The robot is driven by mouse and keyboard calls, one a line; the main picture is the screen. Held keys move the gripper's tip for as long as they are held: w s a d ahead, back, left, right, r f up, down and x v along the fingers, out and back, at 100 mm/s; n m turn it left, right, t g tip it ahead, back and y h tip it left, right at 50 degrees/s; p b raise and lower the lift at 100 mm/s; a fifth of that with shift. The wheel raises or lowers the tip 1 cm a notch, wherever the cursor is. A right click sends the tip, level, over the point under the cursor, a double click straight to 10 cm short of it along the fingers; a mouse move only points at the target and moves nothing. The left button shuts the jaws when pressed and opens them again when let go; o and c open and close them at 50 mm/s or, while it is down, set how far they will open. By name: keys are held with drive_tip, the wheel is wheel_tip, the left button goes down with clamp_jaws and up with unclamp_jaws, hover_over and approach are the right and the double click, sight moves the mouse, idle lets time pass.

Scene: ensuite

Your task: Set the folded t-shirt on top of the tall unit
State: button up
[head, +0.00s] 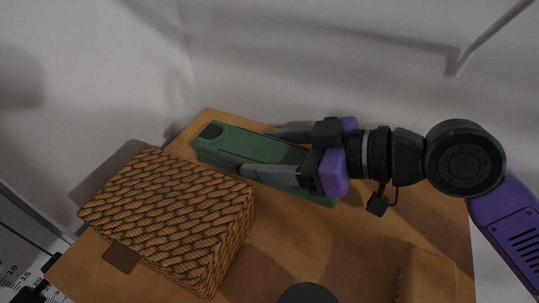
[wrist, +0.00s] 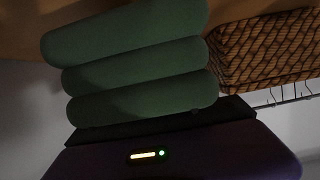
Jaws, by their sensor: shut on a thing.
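The folded t-shirt (head: 226,148) is a dark green, long flat bundle over the back of the wooden top of the tall unit (head: 345,235). My gripper (head: 256,152) is shut on it, with one finger along each side. In the wrist view the t-shirt (wrist: 140,65) shows as rounded green layers in front of the gripper. I cannot tell whether its underside touches the wood. The gripper hides part of its right end.
A brown woven basket (head: 170,205) stands on the unit just in front of the t-shirt, and also shows in the wrist view (wrist: 265,50). A tan object (head: 428,275) and a dark round thing (head: 307,293) are at the front. A wall is behind. Bare wood lies right of the basket.

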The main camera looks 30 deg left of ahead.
drive_tip(key=shift+f, duration=0.75)
drive_tip(key=o, duration=1.5)
drive_tip(key=shift+f, duration=0.1)
drive_tip(key=shift+w+d+r, duration=0.1)
drive_tip(key=shift+d+r, duration=0.1)
drive_tip(key=shift+d, duration=0.15)
drive_tip(key=b+v, duration=0.2)
drive_tip(key=v, duration=0.9)
drive_tip(key=shift+d+r, duration=0.1)
drive_tip(key=shift+r, duration=0.05)
